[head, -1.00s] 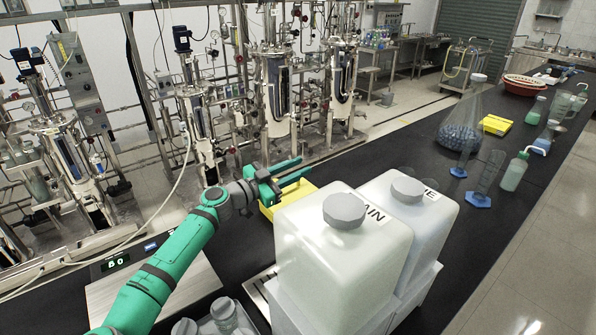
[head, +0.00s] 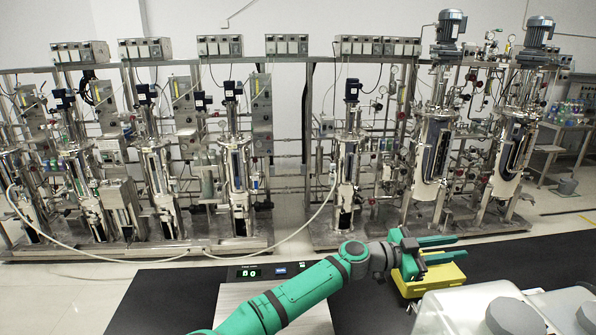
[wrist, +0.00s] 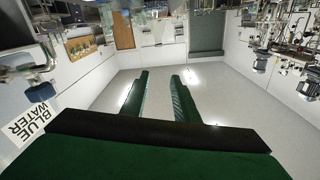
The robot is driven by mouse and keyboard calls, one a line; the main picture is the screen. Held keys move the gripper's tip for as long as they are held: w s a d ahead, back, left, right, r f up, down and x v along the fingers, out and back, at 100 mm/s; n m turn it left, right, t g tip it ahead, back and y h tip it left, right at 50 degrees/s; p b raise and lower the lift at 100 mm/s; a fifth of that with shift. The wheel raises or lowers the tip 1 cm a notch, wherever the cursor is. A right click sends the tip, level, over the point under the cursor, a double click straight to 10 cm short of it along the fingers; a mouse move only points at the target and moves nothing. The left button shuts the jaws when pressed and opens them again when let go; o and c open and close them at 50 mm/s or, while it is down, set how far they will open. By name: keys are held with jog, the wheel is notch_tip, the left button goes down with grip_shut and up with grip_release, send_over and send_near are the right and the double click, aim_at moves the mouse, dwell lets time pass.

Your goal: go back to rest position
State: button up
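My gripper (head: 437,248) is at the right of the head view, at the end of my green arm. The gripper is open and empty.
White containers with grey caps (head: 515,316) stand at the lower right, close to the gripper. A scale with a lit display (head: 249,273) is under my arm. Steel reactor skids (head: 235,165) line the back. The black bench (head: 165,300) is bare at the left.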

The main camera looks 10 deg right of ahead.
jog(key=w+d+f, duration=0.2)
jog(key=w, duration=0.1)
jog(key=w+d+f, duration=0.5)
jog(key=w+f, duration=0.1)
jog(key=shift+w+d, duration=0.3)
jog(key=shift+w, duration=0.1)
jog(key=shift+w+f, duration=0.1)
